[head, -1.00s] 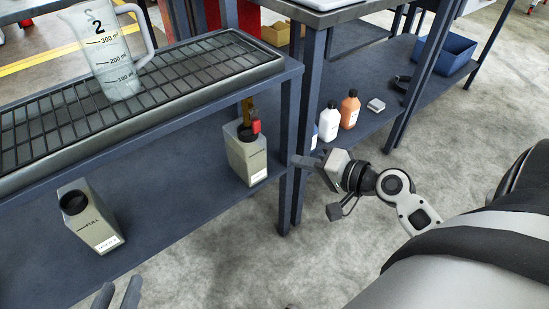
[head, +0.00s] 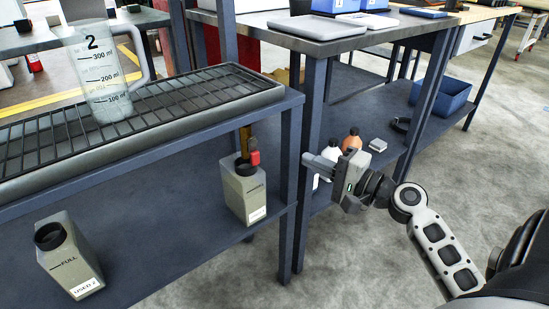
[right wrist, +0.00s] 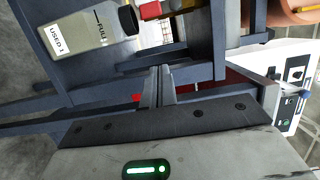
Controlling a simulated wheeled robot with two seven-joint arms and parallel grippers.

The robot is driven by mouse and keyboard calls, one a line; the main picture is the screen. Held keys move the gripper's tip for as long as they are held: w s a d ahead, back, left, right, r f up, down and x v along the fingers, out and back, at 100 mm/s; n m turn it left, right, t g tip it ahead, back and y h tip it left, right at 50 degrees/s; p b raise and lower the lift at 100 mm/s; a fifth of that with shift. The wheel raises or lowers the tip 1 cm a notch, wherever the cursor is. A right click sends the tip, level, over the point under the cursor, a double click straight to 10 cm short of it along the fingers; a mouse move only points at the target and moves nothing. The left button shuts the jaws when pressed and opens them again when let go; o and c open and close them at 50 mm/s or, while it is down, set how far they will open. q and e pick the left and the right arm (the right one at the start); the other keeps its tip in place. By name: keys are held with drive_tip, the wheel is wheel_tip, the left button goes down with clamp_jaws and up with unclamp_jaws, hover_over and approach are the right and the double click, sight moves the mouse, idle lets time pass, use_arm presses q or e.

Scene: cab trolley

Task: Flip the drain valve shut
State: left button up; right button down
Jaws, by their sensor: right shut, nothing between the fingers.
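The drain valve shows as a red handle (head: 254,157) on a brass pipe (head: 245,138) under the drip tray's right end. Its red part also shows at the top of the right wrist view (right wrist: 150,10). The handle hangs just above a grey bottle (head: 244,192) with a black neck on the lower shelf. My right gripper (head: 308,162) is shut and empty, right of the valve, with the rack's front corner post (head: 289,190) between them in the picture. Its fingers (right wrist: 158,85) lie together in the right wrist view. My left gripper is not in view.
A graduated jug (head: 100,80) marked 2 stands on the grated drip tray (head: 205,110). Another grey bottle (head: 72,262) stands on the lower shelf (head: 165,205). White and orange bottles stand behind my right gripper. Open floor (head: 350,250) lies in front.

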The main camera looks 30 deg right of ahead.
sight(254, 152)
drive_tip(key=x, duration=0.6)
drive_tip(key=shift+r, duration=0.1)
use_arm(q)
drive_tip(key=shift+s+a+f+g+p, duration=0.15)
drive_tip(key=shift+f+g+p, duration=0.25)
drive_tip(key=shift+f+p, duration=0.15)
use_arm(e)
drive_tip(key=a, duration=0.4)
drive_tip(key=shift+w, duration=0.1)
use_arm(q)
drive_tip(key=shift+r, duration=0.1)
use_arm(e)
drive_tip(key=shift+a, duration=0.2)
